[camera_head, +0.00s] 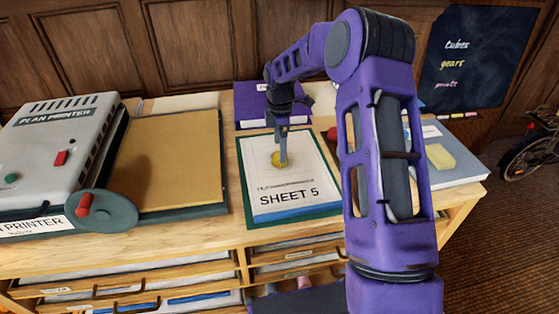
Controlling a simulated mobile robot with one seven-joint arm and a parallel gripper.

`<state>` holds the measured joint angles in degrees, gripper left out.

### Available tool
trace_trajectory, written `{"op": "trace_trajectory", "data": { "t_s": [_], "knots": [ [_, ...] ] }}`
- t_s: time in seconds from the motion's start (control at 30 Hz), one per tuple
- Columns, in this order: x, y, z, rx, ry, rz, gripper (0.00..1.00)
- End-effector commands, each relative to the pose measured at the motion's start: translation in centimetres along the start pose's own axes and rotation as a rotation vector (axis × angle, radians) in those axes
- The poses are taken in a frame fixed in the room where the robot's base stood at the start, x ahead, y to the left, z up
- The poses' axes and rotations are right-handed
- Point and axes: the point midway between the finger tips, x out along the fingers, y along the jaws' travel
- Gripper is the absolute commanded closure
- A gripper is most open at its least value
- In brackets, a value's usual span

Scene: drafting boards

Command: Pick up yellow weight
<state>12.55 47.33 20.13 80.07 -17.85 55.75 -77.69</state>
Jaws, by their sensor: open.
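The yellow weight (278,160) is a small rounded yellow piece lying on a white page marked "SHEET 5" (298,214), which sits on a green-edged board. My gripper (283,158) points down right at the weight, its fingers overlapping the weight's right side in this view. The jaws are open. I cannot tell whether the fingers touch the weight or stand around it. Part of the weight is hidden behind the fingers.
A grey plan printer (55,150) with a red-handled crank wheel (112,213) and a tan board (170,160) stand to the left. A purple folder (255,95) lies behind. Drawers sit below the tabletop.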

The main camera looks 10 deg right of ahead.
Motion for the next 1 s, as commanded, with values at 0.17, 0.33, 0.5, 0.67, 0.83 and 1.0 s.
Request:
{"op": "trace_trajectory", "data": {
  "t_s": [0.17, 0.33, 0.5, 0.67, 0.83, 1.0],
  "knots": [
    [2.8, 0.1, -0.2, 0.000, 0.001, 0.000, 0.02],
    [3.0, 0.2, -0.2, 0.001, 0.000, 0.001, 0.02],
    [3.0, 0.2, -0.2, 0.001, 0.000, 0.001, 0.18],
    [3.0, 0.2, -0.2, 0.001, 0.000, 0.001, 0.46],
    [3.0, 0.2, -0.1, 0.001, 0.000, 0.001, 0.77],
    [3.0, 0.2, -0.1, 0.001, 0.000, 0.001, 1.00]
  ]
}}
